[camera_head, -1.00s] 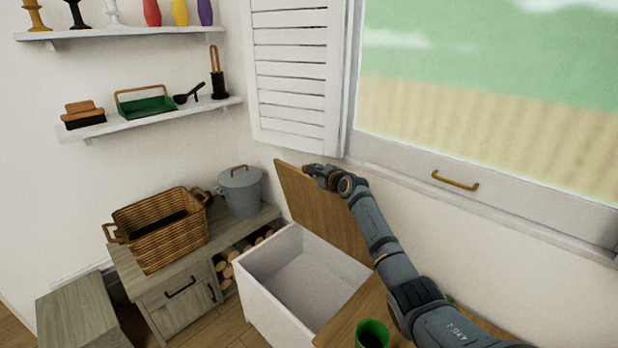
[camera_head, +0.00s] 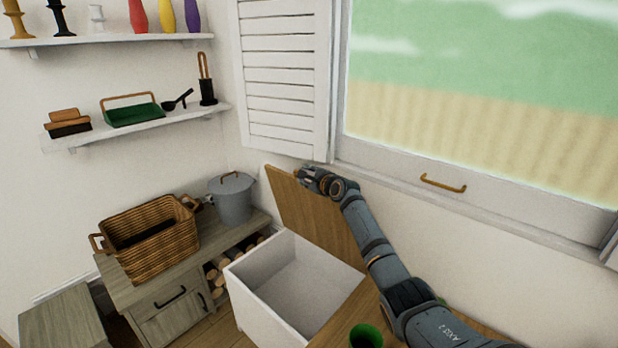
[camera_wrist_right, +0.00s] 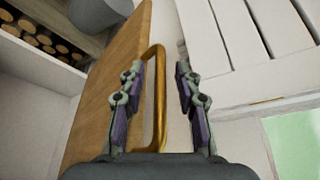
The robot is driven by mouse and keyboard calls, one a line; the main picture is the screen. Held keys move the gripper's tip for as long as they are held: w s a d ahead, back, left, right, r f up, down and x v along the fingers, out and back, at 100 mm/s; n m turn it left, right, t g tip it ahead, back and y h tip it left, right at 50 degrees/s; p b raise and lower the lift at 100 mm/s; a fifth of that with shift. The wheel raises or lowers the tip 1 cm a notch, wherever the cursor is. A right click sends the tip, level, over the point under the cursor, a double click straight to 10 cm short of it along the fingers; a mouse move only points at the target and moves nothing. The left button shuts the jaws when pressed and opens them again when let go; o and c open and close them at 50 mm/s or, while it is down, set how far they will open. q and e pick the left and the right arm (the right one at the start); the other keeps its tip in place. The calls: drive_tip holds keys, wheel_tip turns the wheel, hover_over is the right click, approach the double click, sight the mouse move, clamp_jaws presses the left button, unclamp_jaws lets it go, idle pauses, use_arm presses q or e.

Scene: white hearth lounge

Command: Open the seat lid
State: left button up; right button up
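The wooden seat lid (camera_head: 312,215) stands raised at the back of the white seat box (camera_head: 268,305), leaning toward the wall under the window. The box is open and its inside looks empty. My right gripper (camera_head: 303,173) is at the lid's upper edge. In the right wrist view the lid (camera_wrist_right: 112,75) shows with a brass handle (camera_wrist_right: 160,95) on it. My right gripper (camera_wrist_right: 160,85) has its fingers apart, and the handle's bar stands between them, near the left finger. My left gripper is not in view.
A wicker basket (camera_head: 150,240) and a grey lidded pot (camera_head: 233,200) stand on the low cabinet (camera_head: 165,300) left of the box. A green cup (camera_head: 366,337) is at the front right. A white shutter (camera_head: 285,80) hangs above the lid.

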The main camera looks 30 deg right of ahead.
drive_tip(key=v, duration=1.2)
